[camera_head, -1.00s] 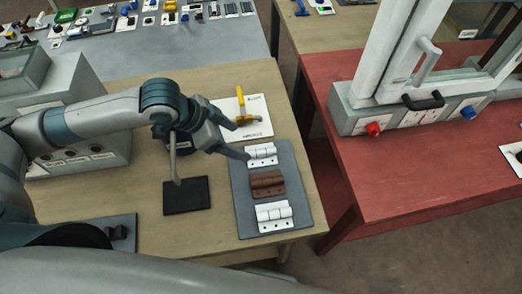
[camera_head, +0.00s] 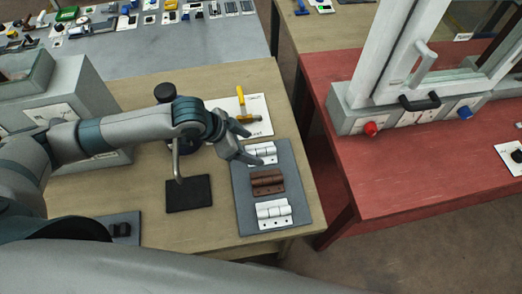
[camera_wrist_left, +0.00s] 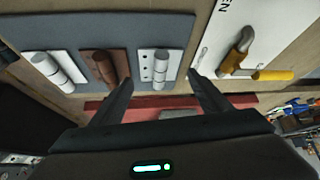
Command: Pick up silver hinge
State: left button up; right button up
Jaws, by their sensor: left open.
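Two pale silver-white hinges and a brown hinge (camera_head: 267,182) lie in a row on a dark grey mat (camera_head: 304,204). One pale hinge (camera_head: 264,151) is at the far end and the other (camera_head: 273,214) at the near end. I cannot tell by colour which is the silver one. My left gripper (camera_head: 253,147) is open and empty above the far pale hinge, partly covering it in the head view. In the left wrist view, this hinge (camera_wrist_left: 160,66) shows between the spread fingers (camera_wrist_left: 160,78), apart from them. My right gripper is not in view.
A white card (camera_head: 254,104) with a yellow-handled tool (camera_head: 240,97) lies just beyond the mat. A black pad (camera_head: 188,194) and a bent metal lever (camera_head: 177,160) are left of the mat. A red table (camera_head: 420,170) stands at the right.

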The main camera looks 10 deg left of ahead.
aim_at(257, 150)
pick_arm(q)
jog(key=p+x, duration=0.1)
jog(key=x, duration=0.2)
jog(key=shift+w+d+f, duration=0.15)
jog(key=shift+d+f, duration=0.05)
jog(key=shift+f, duration=0.3)
jog(key=c, duration=0.8)
jog(key=shift+r+p, duration=0.15)
jog(key=shift+p, duration=0.2)
